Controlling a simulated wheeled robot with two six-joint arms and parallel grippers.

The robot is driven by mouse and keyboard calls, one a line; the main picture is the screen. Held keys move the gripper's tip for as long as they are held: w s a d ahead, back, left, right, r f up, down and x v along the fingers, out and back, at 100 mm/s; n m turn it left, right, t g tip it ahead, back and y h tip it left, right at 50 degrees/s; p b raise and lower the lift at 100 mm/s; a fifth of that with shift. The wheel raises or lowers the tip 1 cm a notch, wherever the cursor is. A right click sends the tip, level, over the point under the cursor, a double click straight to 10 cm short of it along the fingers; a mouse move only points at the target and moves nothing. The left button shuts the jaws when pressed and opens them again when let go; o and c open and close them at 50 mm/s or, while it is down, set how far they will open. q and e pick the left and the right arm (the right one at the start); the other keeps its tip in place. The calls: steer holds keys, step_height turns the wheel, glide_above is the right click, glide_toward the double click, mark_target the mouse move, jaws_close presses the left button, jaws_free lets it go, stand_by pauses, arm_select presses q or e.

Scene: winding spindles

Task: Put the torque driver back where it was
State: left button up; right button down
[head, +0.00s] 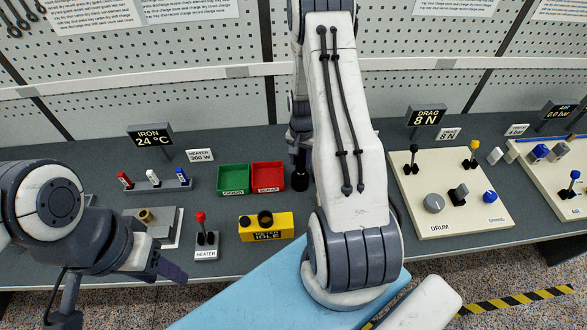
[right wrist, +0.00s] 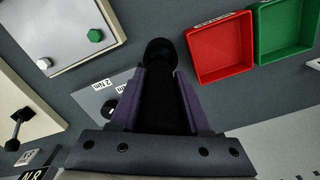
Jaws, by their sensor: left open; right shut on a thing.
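The torque driver, a black tool with a round end (right wrist: 161,52), is between the purple fingers of my right gripper (right wrist: 160,92). In the head view a dark round end (head: 300,180) shows just right of the red bin, with most of the gripper hidden behind my right arm. In the right wrist view a grey plate marked 2 Nm (right wrist: 92,97) lies beside the gripper, with a dark round feature partly covered by the left finger. I cannot tell whether the driver touches the bench. My left gripper (head: 162,268) is open and empty at the bench's front left.
A red bin (right wrist: 220,48) and a green bin (right wrist: 285,30) stand close to the right gripper. A light panel with green and white bolts (right wrist: 70,30) is beside it. A yellow block (head: 266,228) and a red-knobbed heater lever (head: 202,235) stand in front. The drum panel (head: 450,195) is right.

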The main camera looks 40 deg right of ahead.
mark_target(300, 169)
steer(key=shift+w+f+b, duration=0.1)
steer(key=shift+f+b, duration=1.2)
steer(key=shift+f, duration=0.6)
steer(key=shift+f, duration=0.2)
steer(key=shift+c, duration=1.9)
jaws_free()
